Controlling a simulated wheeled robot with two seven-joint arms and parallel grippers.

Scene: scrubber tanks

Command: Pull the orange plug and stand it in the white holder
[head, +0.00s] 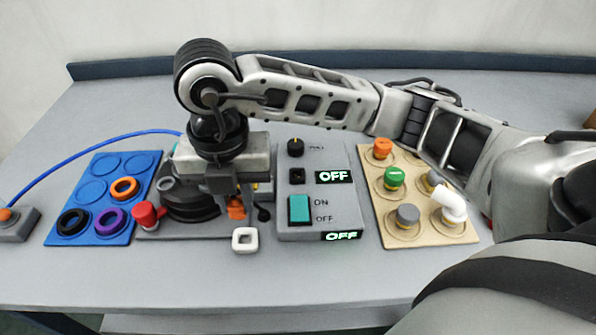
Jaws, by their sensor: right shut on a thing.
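My right gripper (235,206) reaches down from above, in front of the dark round tank (190,203) on its grey base. It is shut on the orange plug (237,211), which shows between its fingers. The arm and fingers hide part of the plug and the tank, so I cannot tell whether the plug is still seated. The white holder (245,239), a small square ring, stands on the table just in front of the gripper and looks empty. My left gripper is not in view.
A red knob (147,214) sticks out left of the tank. A blue board (100,228) with colored rings lies farther left. The grey control box (318,218), reading OFF, stands close on the right, before a wooden board (434,238) with caps and fittings. The front table strip is clear.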

